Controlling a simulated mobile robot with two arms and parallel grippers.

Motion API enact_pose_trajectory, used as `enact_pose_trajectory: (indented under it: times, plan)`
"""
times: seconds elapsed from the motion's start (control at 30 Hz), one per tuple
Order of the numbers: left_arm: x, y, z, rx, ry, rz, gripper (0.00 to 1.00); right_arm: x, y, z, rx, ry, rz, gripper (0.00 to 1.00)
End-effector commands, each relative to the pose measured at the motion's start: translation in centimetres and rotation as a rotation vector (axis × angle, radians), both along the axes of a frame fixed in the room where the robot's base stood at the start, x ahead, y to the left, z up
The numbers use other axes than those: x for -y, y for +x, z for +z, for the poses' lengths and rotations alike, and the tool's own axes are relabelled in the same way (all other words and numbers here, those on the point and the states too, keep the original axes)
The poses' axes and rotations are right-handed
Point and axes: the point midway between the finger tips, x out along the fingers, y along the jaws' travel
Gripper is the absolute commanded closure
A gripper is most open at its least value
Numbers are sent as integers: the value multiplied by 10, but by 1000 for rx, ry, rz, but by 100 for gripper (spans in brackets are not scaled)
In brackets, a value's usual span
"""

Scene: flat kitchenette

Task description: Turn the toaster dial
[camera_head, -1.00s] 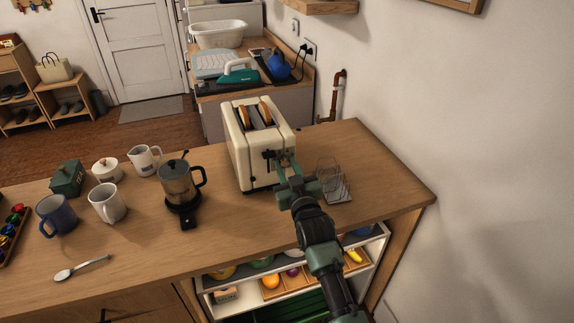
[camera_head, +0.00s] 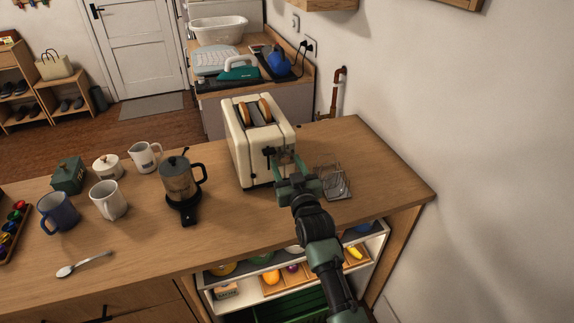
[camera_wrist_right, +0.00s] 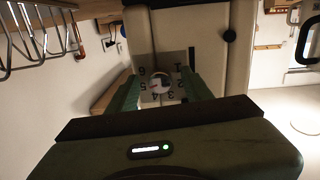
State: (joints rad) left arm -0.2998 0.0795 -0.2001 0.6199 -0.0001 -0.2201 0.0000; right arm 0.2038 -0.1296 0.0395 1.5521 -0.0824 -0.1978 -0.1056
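The cream toaster (camera_head: 240,158) stands on the wooden counter with two bread slices in its slots. My right gripper (camera_head: 289,164) is at its lower front face, below the dark lever. In the right wrist view the pale round dial (camera_wrist_right: 162,82) sits on a numbered plate (camera_wrist_right: 152,66). My right gripper's green fingers (camera_wrist_right: 162,90) are apart, one on each side of the dial. I cannot tell whether they touch it. In the head view the gripper hides the dial. My left gripper is out of view.
A wire rack (camera_head: 333,182) lies close to the right of my gripper. A coffee press (camera_head: 178,181) stands left of the toaster, with mugs (camera_head: 109,200) farther left. An open shelf (camera_head: 285,280) is below the counter. The wall is at the right.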

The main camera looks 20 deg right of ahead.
Motion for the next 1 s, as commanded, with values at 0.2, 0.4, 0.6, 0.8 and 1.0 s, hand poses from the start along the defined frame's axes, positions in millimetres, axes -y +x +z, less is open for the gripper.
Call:
enact_pose_trajectory:
  times: [0.2,0.4,0.6,0.8,1.0]
  plan:
    - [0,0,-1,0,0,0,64,0,-6,1,3,0,0,50]
    - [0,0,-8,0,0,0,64,-1,-38,-1,1,0,-1,50]
    - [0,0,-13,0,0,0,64,-2,-68,0,1,0,0,50]
    - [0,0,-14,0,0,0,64,-2,-78,1,0,0,0,50]
    - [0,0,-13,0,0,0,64,-2,-78,2,0,0,0,50]
